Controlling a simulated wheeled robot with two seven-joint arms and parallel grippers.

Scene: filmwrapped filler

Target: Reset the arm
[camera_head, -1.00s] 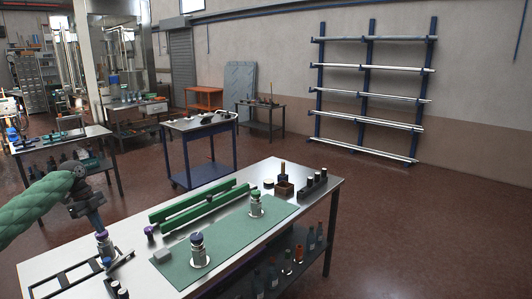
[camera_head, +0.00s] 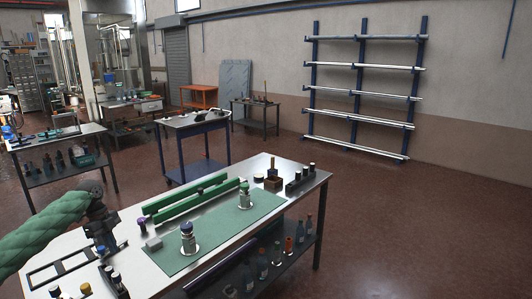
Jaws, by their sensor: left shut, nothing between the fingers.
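My left gripper (camera_head: 105,246), on the arm with the green sleeve, points down over the left part of the workbench (camera_head: 163,286). It is shut with nothing seen between its fingers. A jar with a dark purple cap (camera_head: 188,242) stands on a pale disc on the green mat (camera_head: 215,240), right of the gripper and apart from it. A second capped jar (camera_head: 244,197) stands farther back on the mat. My right gripper is out of view.
Two green bars (camera_head: 190,200) lie along the bench behind the mat. A black frame (camera_head: 62,268) lies at the left, with small capped items (camera_head: 117,281) near the front edge. A wooden block (camera_head: 273,183) and dark rack (camera_head: 300,180) stand at the far right.

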